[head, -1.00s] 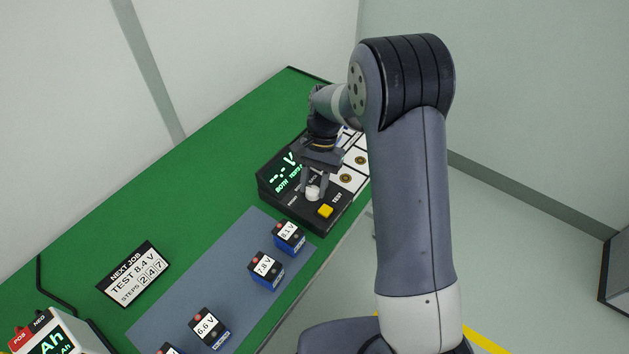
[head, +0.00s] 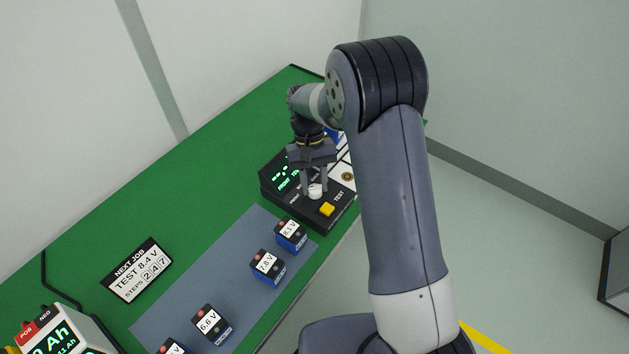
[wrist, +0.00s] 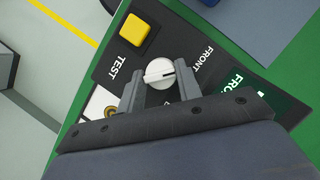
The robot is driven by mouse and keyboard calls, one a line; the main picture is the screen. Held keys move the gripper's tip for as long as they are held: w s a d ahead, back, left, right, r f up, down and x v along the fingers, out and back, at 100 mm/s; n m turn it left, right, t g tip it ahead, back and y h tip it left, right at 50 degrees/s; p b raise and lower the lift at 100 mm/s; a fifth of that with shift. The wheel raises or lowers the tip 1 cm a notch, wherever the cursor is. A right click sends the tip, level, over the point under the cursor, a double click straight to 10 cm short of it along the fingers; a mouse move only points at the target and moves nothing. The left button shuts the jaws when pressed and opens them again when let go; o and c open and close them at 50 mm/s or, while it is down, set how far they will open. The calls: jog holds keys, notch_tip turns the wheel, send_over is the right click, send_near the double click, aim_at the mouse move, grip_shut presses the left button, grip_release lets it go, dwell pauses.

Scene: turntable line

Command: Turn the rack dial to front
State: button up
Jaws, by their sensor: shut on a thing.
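The white round rack dial (wrist: 160,74) sits on the black tester panel. In the wrist view its dark line lies roughly across the picture, and the word FRONT is printed to its right. My gripper (wrist: 159,80) is shut on the dial, one finger at each side. In the head view my gripper (head: 314,190) comes down onto the dial (head: 315,192) from above. The tester's display (head: 287,180) shows green text that seems to begin with FRONT; my gripper partly covers it.
A yellow TEST button (head: 327,209) is close beside the dial. White pads with round contacts (head: 347,176) lie behind it, partly hidden by my arm. Several batteries, one marked 8.1 V (head: 291,236), stand on the grey mat (head: 235,262). A NEXT JOB sign (head: 137,270) stands left.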

dwell(0.4)
jog(key=o, duration=1)
jog(key=shift+r, duration=0.1)
jog(key=v, duration=1)
jog(key=shift+w+r+b, duration=0.15)
jog(key=shift+r+b, duration=0.15)
jog(key=shift+b, duration=0.05)
jog(key=x, duration=1.1)
jog(key=shift+p, duration=0.35)
jog(key=shift+r, duration=0.1)
